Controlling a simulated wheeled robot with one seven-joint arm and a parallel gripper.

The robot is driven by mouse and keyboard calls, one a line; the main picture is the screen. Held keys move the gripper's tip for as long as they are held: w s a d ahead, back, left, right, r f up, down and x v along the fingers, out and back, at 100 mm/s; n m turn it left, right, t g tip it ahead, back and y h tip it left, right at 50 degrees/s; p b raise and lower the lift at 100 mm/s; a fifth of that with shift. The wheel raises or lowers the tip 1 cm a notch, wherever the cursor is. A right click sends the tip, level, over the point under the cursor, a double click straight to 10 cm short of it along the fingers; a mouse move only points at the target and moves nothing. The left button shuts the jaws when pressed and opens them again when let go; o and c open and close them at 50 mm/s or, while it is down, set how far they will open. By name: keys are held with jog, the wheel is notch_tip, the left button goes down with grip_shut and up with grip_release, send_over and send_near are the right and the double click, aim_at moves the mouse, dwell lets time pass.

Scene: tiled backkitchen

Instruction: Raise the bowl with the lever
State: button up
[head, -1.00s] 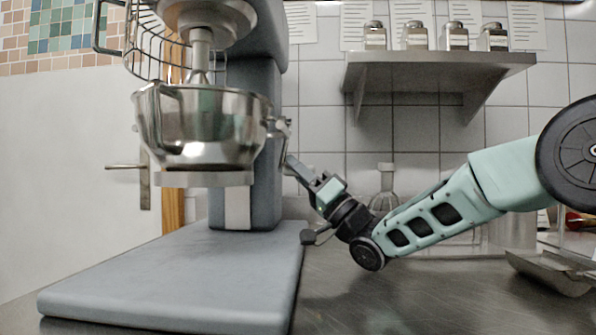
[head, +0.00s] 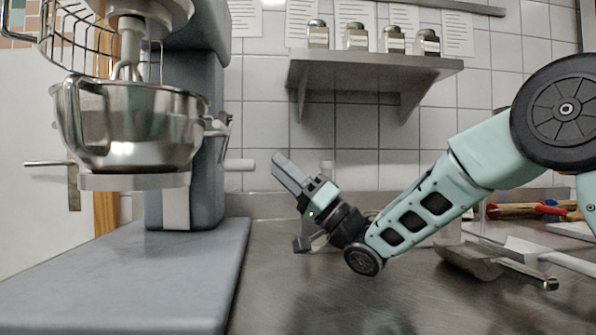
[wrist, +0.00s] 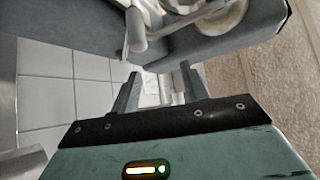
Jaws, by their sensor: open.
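The steel bowl (head: 140,128) hangs in its support on the grey stand mixer (head: 190,90), with the beater (head: 130,50) reaching down to its rim. A pale cylindrical lever (head: 238,165) sticks out to the right from the mixer column, behind the bowl. My gripper (head: 278,162) is open and empty, pointing up and left, a little right of the lever's end and apart from it in the picture. In the wrist view, my gripper (wrist: 160,78) has its two fingers spread, with nothing between them. The mixer (wrist: 90,20) fills the top of that view.
The mixer's broad base (head: 120,280) lies on the steel counter (head: 310,300). A wall shelf (head: 365,72) with several jars hangs above my arm. Counter in front of my gripper is clear.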

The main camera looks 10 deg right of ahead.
jog(key=shift+s+d, duration=0.35)
jog(key=shift+d, duration=0.35)
jog(key=shift+s+d, duration=0.3)
jog(key=shift+d, duration=0.35)
